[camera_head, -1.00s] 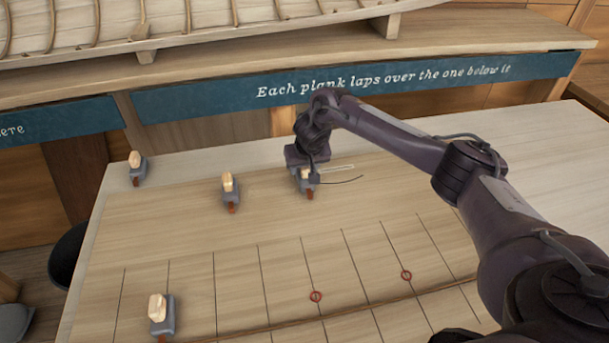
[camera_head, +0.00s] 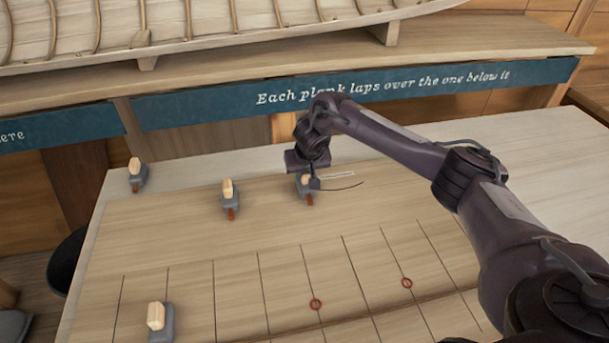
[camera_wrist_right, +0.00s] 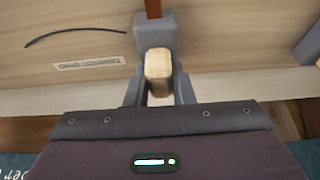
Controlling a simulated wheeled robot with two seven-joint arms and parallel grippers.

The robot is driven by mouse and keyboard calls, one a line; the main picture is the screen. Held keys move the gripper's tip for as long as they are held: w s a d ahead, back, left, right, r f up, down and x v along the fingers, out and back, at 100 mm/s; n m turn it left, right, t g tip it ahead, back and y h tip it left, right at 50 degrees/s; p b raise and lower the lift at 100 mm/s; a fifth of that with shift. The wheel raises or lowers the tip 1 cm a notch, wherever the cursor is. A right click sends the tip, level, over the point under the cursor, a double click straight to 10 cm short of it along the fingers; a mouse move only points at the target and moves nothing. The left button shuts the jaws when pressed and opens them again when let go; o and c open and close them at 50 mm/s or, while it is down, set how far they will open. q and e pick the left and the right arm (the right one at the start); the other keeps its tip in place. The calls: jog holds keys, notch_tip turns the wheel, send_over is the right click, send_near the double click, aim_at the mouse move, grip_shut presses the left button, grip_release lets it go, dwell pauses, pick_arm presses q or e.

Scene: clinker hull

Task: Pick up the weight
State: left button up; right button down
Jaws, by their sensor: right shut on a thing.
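The weight is a small grey block with a pale wooden handle and a reddish-brown tab; it shows in the head view (camera_head: 304,186) near the far edge of the plank-marked table. In the right wrist view its wooden handle (camera_wrist_right: 158,65) stands between my two fingers, with its grey body (camera_wrist_right: 157,33) beyond. My right gripper (camera_head: 304,178) is over it and shut on it, as the right wrist view also shows (camera_wrist_right: 158,88). Whether the weight touches the table cannot be told. My left gripper is not in view.
Similar weights stand at the far left (camera_head: 138,177), to the left of the gripper (camera_head: 229,197) and at the near left (camera_head: 159,322). A thin dark curve and a pale label (camera_wrist_right: 88,62) lie beside the gripper.

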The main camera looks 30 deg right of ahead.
notch_tip(320, 180, up, 8)
jog(key=shift+w+f+b, duration=0.15)
jog(key=shift+f+b, duration=0.05)
jog(key=shift+b, duration=0.25)
notch_tip(320, 180, up, 12)
jog(key=p, duration=0.5)
jog(key=shift+p, duration=0.4)
jog(key=shift+r, duration=0.1)
